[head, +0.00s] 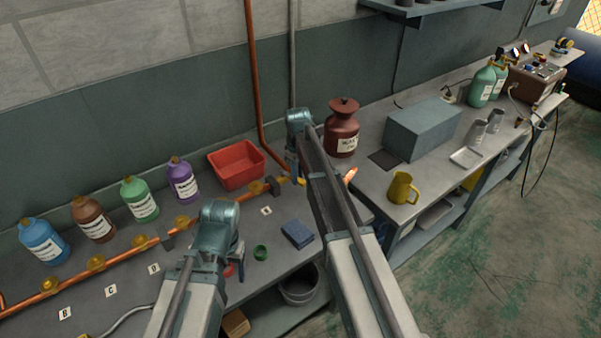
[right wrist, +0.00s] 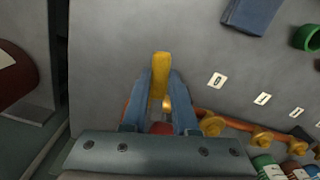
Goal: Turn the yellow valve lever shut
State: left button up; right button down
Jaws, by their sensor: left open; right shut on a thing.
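The yellow valve lever (right wrist: 160,75) shows in the right wrist view, between the two blue fingers of my right gripper (right wrist: 160,88), which is shut on it. In the head view my right gripper (head: 293,168) is at the right end of the copper pipe (head: 120,253), and only a small yellow bit of the lever (head: 300,181) shows beside it. The rest of the valve is mostly hidden by my right arm. My left gripper (head: 238,263) is open above the front of the bench, apart from the pipe.
A red bin (head: 237,165) and several bottles (head: 140,199) stand behind the pipe. A blue block (head: 297,233) and green ring (head: 260,253) lie in front. A brown canister (head: 342,128), grey box (head: 424,130) and yellow mug (head: 403,188) stand to the right.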

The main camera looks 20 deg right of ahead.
jog(key=shift+s+a+m, duration=0.2)
jog(key=shift+a+m, duration=0.25)
jog(key=shift+m, duration=0.35)
jog(key=shift+s+a+m, duration=0.2)
jog(key=shift+a+m, duration=0.2)
jog(key=shift+m, duration=0.4)
jog(key=c, duration=0.7)
grip_release()
jog(key=shift+r, duration=0.1)
notch_tip(320, 180, up, 14)
jog(key=p, duration=1.3)
jog(key=shift+f+p, duration=0.2)
jog(key=shift+p, duration=0.2)
